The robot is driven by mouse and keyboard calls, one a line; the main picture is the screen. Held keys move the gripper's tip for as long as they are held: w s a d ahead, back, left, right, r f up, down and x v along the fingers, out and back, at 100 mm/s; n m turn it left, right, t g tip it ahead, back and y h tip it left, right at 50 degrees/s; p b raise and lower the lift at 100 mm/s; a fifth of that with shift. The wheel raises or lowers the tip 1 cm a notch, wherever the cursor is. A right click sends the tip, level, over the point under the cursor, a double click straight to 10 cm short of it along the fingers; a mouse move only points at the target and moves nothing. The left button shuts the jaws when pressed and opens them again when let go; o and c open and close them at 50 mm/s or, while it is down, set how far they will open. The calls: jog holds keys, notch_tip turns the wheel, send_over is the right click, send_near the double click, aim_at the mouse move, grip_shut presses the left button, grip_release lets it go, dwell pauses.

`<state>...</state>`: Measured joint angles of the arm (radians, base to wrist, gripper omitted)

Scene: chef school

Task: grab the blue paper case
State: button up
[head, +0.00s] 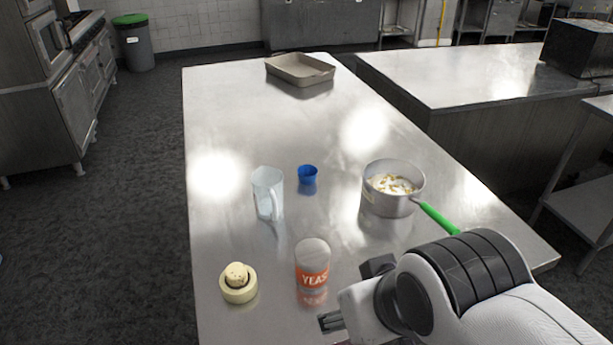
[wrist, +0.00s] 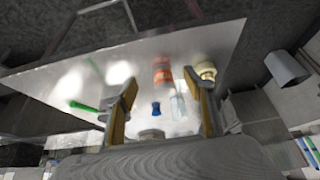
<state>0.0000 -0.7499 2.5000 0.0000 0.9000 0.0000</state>
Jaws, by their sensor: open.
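The blue paper case (head: 307,171) is a small, dark blue cup standing upright on the steel table, between the clear jug and the pot. In the wrist view the blue paper case (wrist: 156,108) shows in the gap between the fingers, some distance beyond them. My gripper (head: 353,294) is open and empty at the lower right of the head view, nearer the camera than the case and apart from it. In the wrist view both fingers of my gripper (wrist: 167,95) stand wide apart.
A clear jug (head: 267,193) stands just left of the case. A pot (head: 392,202) with a green handle (head: 438,218) is to its right. A yeast can (head: 312,265) and a cream-coloured round item (head: 238,284) are nearer. A baking tray (head: 300,70) lies far back; the table between is clear.

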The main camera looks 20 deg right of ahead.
dwell(0.3)
jog(key=shift+o, duration=1.2)
